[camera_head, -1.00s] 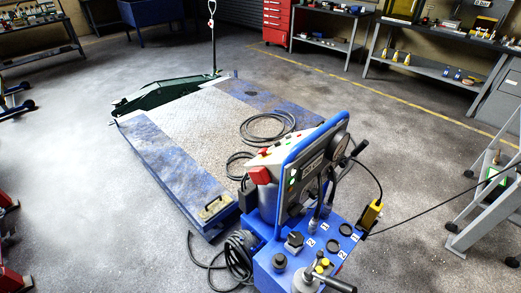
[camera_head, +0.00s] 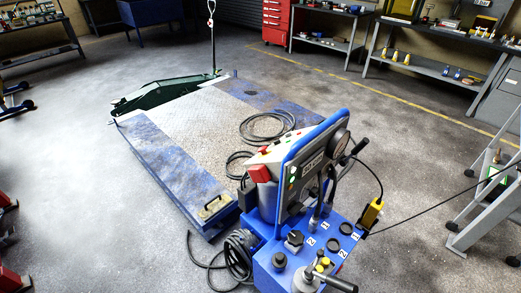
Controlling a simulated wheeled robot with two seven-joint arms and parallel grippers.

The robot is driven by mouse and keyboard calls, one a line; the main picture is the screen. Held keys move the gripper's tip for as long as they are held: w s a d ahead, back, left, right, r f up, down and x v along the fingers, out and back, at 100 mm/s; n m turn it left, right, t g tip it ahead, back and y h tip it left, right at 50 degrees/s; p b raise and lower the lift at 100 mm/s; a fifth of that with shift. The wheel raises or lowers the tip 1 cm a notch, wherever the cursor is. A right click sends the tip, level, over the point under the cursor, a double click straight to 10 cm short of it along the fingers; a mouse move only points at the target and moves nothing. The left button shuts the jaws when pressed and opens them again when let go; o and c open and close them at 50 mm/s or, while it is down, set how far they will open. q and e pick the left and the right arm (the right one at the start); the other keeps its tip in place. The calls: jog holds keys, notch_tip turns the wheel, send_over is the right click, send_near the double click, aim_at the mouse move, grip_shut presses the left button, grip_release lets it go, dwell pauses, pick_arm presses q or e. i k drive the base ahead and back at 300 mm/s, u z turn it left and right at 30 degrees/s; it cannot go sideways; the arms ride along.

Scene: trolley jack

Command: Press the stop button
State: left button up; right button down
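A blue hydraulic cart (camera_head: 300,262) stands at the lower middle right, with a tilted control panel (camera_head: 312,178) in a blue tube frame. A red knob-like part (camera_head: 264,150) shows on the pale top behind the panel, and a red block (camera_head: 259,174) is on its left side. Small green lights (camera_head: 292,179) show on the panel's edge. Which part is the stop button I cannot tell at this size. A yellow pendant box (camera_head: 371,214) hangs on a black cable at the cart's right. Neither of my grippers is in view.
A blue lift platform (camera_head: 165,160) with coiled black hoses (camera_head: 267,127) lies behind and left of the cart. A green trolley jack (camera_head: 160,95) stands at its far end. A grey step ladder (camera_head: 488,205) is at right.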

aim_at(262, 150)
jog(key=k, duration=1.3)
jog(key=u, duration=0.6)
jog(key=i, duration=0.55)
jog(key=u, duration=0.85)
jog(key=i, duration=0.8)
jog(key=z, duration=0.6)
jog(key=i, duration=0.6)
jog(key=z, duration=0.5)
